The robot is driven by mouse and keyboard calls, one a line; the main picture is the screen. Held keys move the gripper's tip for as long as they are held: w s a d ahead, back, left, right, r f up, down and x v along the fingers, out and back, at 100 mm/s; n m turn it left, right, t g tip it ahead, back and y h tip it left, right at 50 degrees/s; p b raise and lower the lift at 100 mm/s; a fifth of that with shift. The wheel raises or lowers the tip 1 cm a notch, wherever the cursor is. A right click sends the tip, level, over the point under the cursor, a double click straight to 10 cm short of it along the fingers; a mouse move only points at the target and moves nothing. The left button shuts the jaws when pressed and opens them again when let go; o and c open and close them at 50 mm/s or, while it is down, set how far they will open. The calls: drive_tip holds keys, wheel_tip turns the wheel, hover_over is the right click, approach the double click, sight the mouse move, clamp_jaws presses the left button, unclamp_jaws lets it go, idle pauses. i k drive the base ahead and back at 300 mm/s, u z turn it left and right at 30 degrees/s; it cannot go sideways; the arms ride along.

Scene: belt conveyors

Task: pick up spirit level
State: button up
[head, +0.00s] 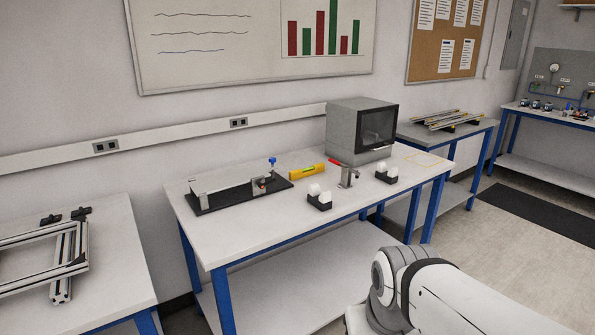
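A yellow spirit level (307,172) lies on the white top of the middle workbench (250,225), between a black-based fixture on its left and a grey box-shaped machine on its right. It appears to lie flat, with clear tabletop in front of it. Part of my arm shows at the bottom right, in front of the bench and well apart from the level. My gripper is out of view.
The fixture (215,204), a clamp with a red handle (346,175), two black holders with white pieces (319,200) (387,174) and the grey machine (345,132) stand around the level. Another bench (110,215) with an aluminium frame (62,270) is left. Floor (500,250) is open at right.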

sight(299, 174)
drive_tip(key=u, duration=0.05)
drive_tip(key=k, duration=1.1)
drive_tip(key=z, duration=0.85)
drive_tip(key=i, duration=1.7)
drive_tip(key=z, duration=0.3)
drive_tip(key=i, duration=1.65)
drive_tip(key=u, duration=1.45)
drive_tip(key=i, duration=0.95)
drive_tip(key=u, duration=0.6)
drive_tip(key=k, duration=0.85)
